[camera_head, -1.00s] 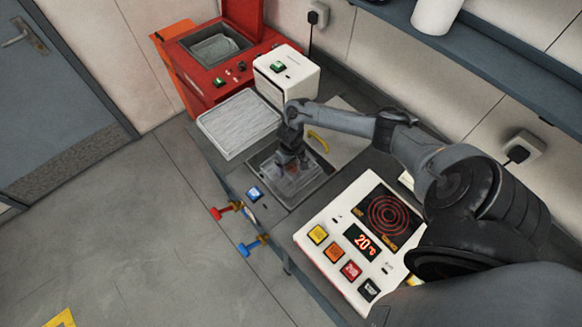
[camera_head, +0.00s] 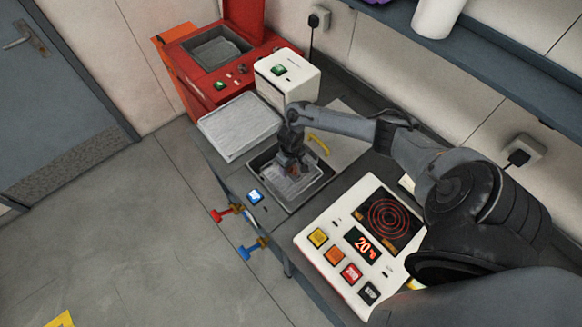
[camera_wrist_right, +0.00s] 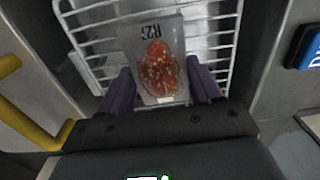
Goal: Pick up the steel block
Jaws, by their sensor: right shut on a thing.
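The steel block (camera_wrist_right: 150,30) is a grey slab marked R2 with a mottled orange-red patch on its face. In the right wrist view it stands between the purple fingers of my right gripper (camera_wrist_right: 161,78), which is shut on it. A white wire basket (camera_wrist_right: 232,45) lies beneath and around the block. In the head view my right gripper (camera_head: 292,170) points down over the sunken basin (camera_head: 268,193), and only a small reddish bit of the block shows below it. I cannot tell whether the block touches the basket. My left gripper is not in view.
A raised lid panel with a yellow handle (camera_head: 319,144) is right of the basin. A pale ribbed tray (camera_head: 238,124) and a white box (camera_head: 290,76) stand behind it. A hotplate showing 20 °C (camera_head: 365,235) is in front at the right. Red and blue valves (camera_head: 250,248) stick out at the front left.

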